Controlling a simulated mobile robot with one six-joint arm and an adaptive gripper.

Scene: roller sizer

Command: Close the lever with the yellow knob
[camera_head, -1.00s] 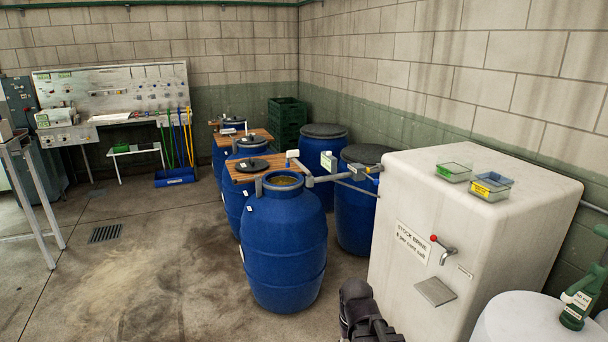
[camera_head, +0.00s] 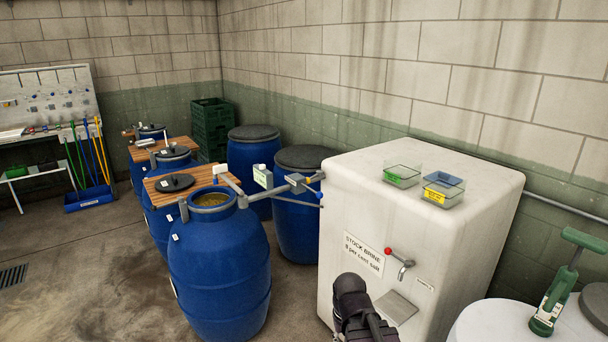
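A dark part of my arm shows at the bottom centre. My gripper's fingers are not visible.
Lidded blue barrels (camera_head: 254,160) stand behind the pipe. A green hand tool (camera_head: 556,290) is at lower right. Open floor (camera_head: 90,280) lies at left.

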